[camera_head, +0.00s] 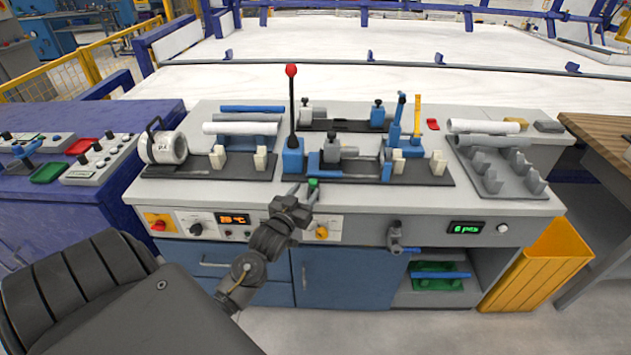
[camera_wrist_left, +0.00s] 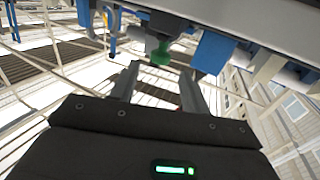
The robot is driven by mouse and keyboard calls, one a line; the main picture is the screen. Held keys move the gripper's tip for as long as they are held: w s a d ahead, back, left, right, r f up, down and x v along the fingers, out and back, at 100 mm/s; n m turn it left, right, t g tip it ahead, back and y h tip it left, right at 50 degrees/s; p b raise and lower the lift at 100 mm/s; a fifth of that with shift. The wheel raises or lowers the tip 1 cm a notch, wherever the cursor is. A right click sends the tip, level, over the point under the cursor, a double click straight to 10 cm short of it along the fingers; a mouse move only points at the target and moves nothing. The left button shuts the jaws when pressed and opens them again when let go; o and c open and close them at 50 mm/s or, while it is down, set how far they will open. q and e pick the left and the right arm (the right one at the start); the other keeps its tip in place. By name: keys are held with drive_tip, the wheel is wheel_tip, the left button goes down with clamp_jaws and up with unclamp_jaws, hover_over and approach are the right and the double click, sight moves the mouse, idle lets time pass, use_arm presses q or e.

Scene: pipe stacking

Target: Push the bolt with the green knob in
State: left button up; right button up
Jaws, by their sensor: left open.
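The green knob (camera_head: 313,183) of the bolt sits at the front edge of the bench fixture, just below the blue block beside the red-topped lever. In the left wrist view the green knob (camera_wrist_left: 160,55) hangs from a grey shaft near the upper middle. My left gripper (camera_head: 305,194) is open, with its fingers just in front of the knob. In the left wrist view its two fingertips (camera_wrist_left: 158,74) lie to either side of the knob, apart from each other. I cannot tell whether either finger touches it. My right gripper is not in view.
A tall lever with a red ball (camera_head: 291,71) rises just behind the knob. Clamps and a blue lever (camera_head: 396,120) stand to the right. A control panel with dials (camera_head: 233,218) is on the bench front. A yellow bin (camera_head: 545,265) stands at the right end.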

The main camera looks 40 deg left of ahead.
sight(311, 184)
use_arm(q)
drive_tip(key=x, duration=0.6)
drive_tip(key=shift+c, duration=0.4)
clamp_jaws()
